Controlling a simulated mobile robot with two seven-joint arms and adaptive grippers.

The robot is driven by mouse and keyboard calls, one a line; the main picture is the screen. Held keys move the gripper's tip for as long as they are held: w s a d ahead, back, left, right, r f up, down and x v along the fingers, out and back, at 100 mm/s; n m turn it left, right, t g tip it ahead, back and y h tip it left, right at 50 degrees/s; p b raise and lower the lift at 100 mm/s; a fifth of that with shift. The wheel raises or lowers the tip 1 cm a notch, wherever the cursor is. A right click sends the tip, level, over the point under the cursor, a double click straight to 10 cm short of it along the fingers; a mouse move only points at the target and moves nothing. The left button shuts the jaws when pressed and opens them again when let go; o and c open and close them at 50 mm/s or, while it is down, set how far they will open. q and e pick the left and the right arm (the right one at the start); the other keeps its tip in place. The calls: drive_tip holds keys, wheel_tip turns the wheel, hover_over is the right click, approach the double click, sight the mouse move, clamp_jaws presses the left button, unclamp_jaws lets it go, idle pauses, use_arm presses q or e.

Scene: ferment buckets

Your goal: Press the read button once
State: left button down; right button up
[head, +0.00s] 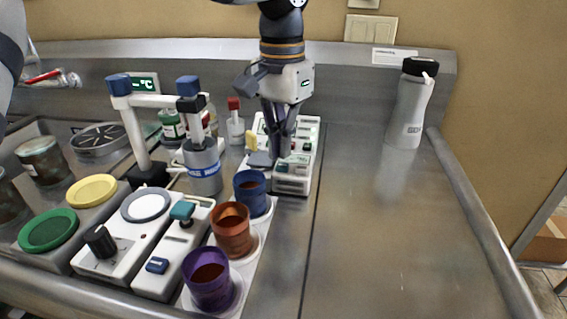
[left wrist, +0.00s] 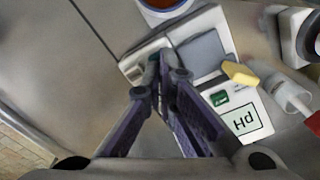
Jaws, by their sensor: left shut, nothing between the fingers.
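A white pH meter (head: 306,145) stands on the steel counter in the middle of the head view; in the left wrist view its pH label (left wrist: 244,121) shows upside down. It has a grey pad (left wrist: 201,53), a small green patch (left wrist: 220,98) and a yellow piece (left wrist: 240,74). A small teal button (head: 282,168) is on its near end, partly hidden by the fingers; I cannot read its marking. My left gripper (head: 280,154) points down with shut, empty fingers right over that near end. In the left wrist view the fingertips (left wrist: 166,72) cover the button area; contact cannot be told.
A blue cup (head: 250,196), an orange cup (head: 232,240) and a purple cup (head: 209,280) stand in a row at the near left. A white device with a blue button (head: 157,265) lies beside them. A bottle (head: 411,105) stands back right. The right counter is clear.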

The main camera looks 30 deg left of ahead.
sight(282, 165)
use_arm(q)
drive_tip(key=shift+f, duration=1.25)
idle(0.4)
drive_tip(key=shift+r, duration=3.05)
